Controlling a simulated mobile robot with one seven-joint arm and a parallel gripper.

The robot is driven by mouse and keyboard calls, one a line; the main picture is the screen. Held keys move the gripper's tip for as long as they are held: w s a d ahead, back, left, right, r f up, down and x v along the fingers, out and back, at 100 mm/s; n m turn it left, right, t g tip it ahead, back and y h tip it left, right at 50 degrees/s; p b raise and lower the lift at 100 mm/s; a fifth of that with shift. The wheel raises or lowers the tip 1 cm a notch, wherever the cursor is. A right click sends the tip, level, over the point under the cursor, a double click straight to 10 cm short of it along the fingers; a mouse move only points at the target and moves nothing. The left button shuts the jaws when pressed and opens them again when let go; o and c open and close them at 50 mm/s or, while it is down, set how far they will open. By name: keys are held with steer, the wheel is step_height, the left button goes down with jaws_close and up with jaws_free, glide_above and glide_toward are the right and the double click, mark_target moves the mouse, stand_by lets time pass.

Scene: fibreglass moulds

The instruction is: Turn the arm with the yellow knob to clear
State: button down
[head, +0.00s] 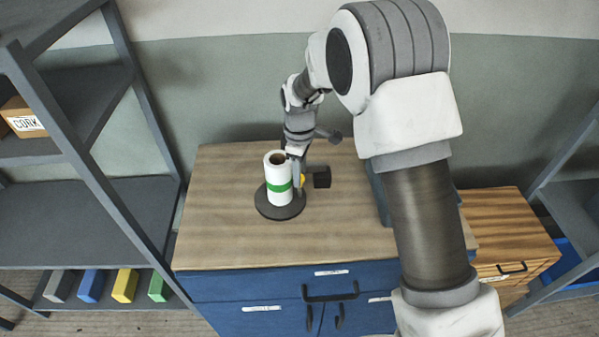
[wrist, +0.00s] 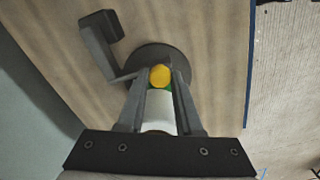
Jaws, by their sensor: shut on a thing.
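A white roll with a green band (head: 279,180) stands upright on a dark round base (head: 265,207) on the wooden worktop. Beside the roll, on its right, is a yellow knob (head: 302,179); it also shows in the wrist view (wrist: 160,76). A grey arm (wrist: 97,48) with a black block (head: 322,177) at its end stands out from the base's side; the block also shows in the wrist view (wrist: 128,24). My gripper (wrist: 159,79) points down and is shut on the yellow knob.
The wooden worktop (head: 225,235) is clear around the base, above blue drawers (head: 260,290). Grey shelving (head: 60,220) stands at the left, with a cardboard box (head: 22,118) and coloured blocks (head: 125,285). A wooden cabinet (head: 510,230) stands at the right.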

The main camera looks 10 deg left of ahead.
steer(key=shift+d, duration=0.15)
steer(key=d+n, duration=0.9)
steer(key=n, duration=0.2)
steer(key=shift+d, duration=0.25)
steer(key=shift+r, duration=0.1)
stand_by(0.5)
steer(key=c, duration=0.6)
jaws_free()
steer(key=shift+d, duration=0.1)
step_height(320, 180, up, 17)
steer(key=shift+r, duration=0.2)
